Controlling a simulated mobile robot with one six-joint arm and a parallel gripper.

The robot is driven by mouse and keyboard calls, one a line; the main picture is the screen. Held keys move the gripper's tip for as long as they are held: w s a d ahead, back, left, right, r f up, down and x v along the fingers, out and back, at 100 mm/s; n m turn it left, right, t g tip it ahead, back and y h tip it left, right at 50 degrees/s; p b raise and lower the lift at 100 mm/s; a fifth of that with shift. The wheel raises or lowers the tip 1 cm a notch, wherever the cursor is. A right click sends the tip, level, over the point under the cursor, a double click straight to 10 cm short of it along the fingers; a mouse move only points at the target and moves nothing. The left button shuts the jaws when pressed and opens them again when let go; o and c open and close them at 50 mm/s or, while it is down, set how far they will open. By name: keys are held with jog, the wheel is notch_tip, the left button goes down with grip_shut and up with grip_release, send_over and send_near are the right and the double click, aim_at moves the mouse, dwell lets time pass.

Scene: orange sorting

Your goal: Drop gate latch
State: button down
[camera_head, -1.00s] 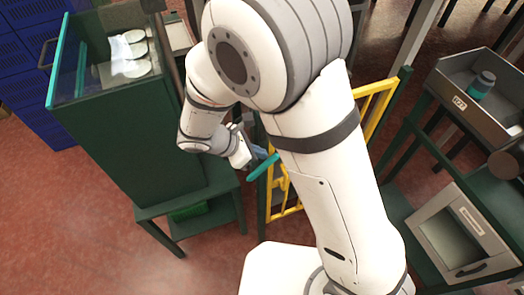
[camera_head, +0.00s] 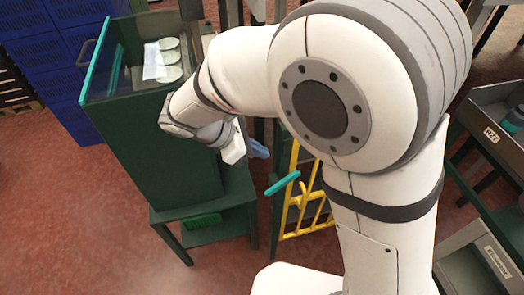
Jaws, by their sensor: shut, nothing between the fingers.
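The yellow barred gate (camera_head: 304,205) stands at the centre, partly hidden behind my arm. A teal bar (camera_head: 282,183), which looks like the gate latch, sticks out at its left side and slants up to the right. My gripper (camera_head: 260,150) points right, above and left of the teal bar, with a visible gap between them. Its bluish fingers are small in view and look shut and empty. The catch or seat of the latch cannot be made out.
Grey bins (camera_head: 495,125) are at the right. Open red floor (camera_head: 90,225) lies at the front left.

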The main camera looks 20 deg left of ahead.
jog(key=s+d+r+m+y, duration=0.2)
jog(key=d+m, duration=0.6)
jog(key=d, duration=0.1)
jog(key=s+d+r+m+y+b, duration=0.1)
jog(key=s+d+r+m+y, duration=0.1)
jog(key=d+m, duration=0.6)
jog(key=s+d+r+m+g+y+b, duration=0.1)
jog(key=s+d+m+y, duration=0.1)
jog(key=d+m, duration=0.6)
jog(key=shift+d+r+y, duration=0.4)
jog(key=shift+d+y, duration=0.4)
jog(key=shift+d, duration=0.55)
